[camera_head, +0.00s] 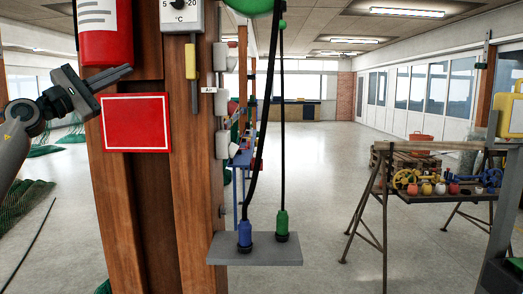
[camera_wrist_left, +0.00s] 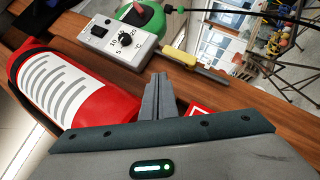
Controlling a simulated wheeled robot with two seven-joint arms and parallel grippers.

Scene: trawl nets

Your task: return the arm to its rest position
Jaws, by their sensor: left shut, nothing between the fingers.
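My left arm comes in from the left in the head view, with its gripper (camera_head: 122,74) raised in front of the wooden post (camera_head: 185,200). The fingers are together with nothing between them, and point right. They show just below the fire extinguisher (camera_head: 104,30) and above the red sign (camera_head: 135,122). In the left wrist view the shut fingers (camera_wrist_left: 157,95) point toward the thermostat box (camera_wrist_left: 120,38), with the extinguisher (camera_wrist_left: 65,90) to their left. Whether the fingers touch the post cannot be told.
A yellow-handled tool (camera_head: 190,62) hangs on the post below the thermostat (camera_head: 181,16). A grey shelf (camera_head: 270,250) holds a blue and a green plug on hanging cables. A workbench (camera_head: 440,185) with colourful parts stands at the right. Open floor (camera_head: 320,175) lies between.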

